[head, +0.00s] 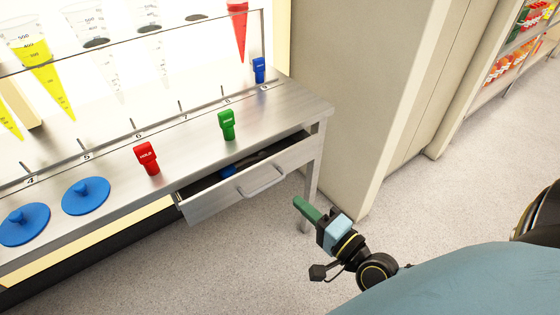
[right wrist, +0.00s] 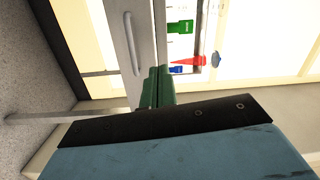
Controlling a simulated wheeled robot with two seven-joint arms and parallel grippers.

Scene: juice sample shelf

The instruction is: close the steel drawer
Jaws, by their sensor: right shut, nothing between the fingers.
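The steel drawer (head: 209,201) stands part-way out under the steel bench, with a bar handle (head: 262,180) on its front. Dark and blue items show inside it. My right gripper (head: 299,202), with green fingers, is shut and empty. It is to the right of the drawer front and apart from the handle in the head view. In the right wrist view the green fingers (right wrist: 158,86) appear beside the drawer front (right wrist: 118,25) and its handle (right wrist: 133,45); I cannot tell whether they touch it. My left gripper is not in view.
The steel bench top (head: 290,100) carries a red tag (head: 147,158), a green tag (head: 227,125), a blue tag (head: 259,70) and blue discs (head: 86,196). A bench leg (head: 312,180) stands right of the drawer. A beige wall (head: 345,90) rises behind. Open floor lies in front.

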